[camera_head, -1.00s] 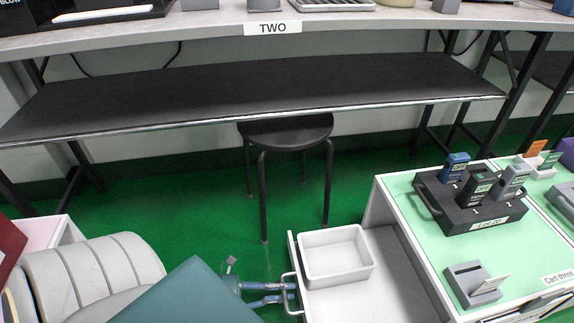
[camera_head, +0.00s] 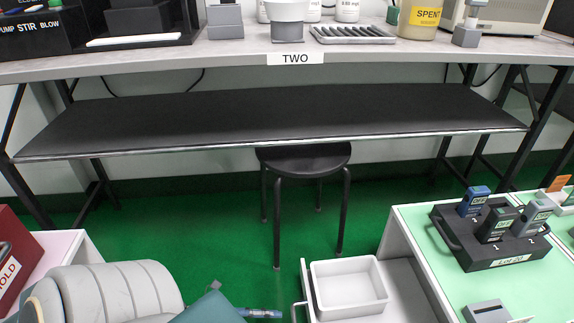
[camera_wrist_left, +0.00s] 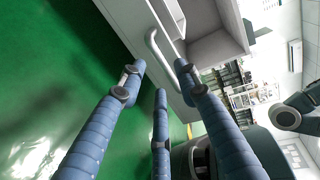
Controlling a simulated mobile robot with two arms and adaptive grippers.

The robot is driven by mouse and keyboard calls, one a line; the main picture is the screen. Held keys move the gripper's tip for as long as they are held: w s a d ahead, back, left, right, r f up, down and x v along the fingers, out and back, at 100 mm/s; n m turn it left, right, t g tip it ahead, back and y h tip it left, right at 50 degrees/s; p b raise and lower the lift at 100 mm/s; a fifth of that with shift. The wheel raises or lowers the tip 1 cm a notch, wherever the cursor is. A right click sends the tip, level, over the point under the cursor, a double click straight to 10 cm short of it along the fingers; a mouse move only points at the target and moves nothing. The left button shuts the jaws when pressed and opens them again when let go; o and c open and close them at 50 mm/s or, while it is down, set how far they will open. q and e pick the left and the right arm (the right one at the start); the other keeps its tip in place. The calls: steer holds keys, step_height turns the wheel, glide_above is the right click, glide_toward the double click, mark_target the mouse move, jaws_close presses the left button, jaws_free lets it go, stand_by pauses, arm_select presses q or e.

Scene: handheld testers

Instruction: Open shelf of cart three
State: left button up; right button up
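Cart three (camera_head: 420,235) stands at the lower right of the head view, with a green top. Its shelf (camera_head: 405,285) is pulled out to the left, and a white bin (camera_head: 348,288) sits in it. The shelf's handle (camera_head: 298,312) is partly cut off by the bottom edge; the wrist view shows the curved grey handle (camera_wrist_left: 154,45) on the white front. My left gripper (camera_wrist_left: 160,88) is open and empty, its blue fingers spread, just short of the handle. In the head view only a fingertip part (camera_head: 262,313) shows, left of the handle. My right gripper is not in view.
A black rack (camera_head: 495,245) with several handheld testers and a grey holder (camera_head: 487,312) stand on the cart top. A black stool (camera_head: 303,160) stands under bench two (camera_head: 230,62). Green floor (camera_head: 225,235) is clear left of the shelf.

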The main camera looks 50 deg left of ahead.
arm_select(q)
steer(key=v, duration=0.5)
steer(key=shift+s+a, duration=0.1)
stand_by(0.4)
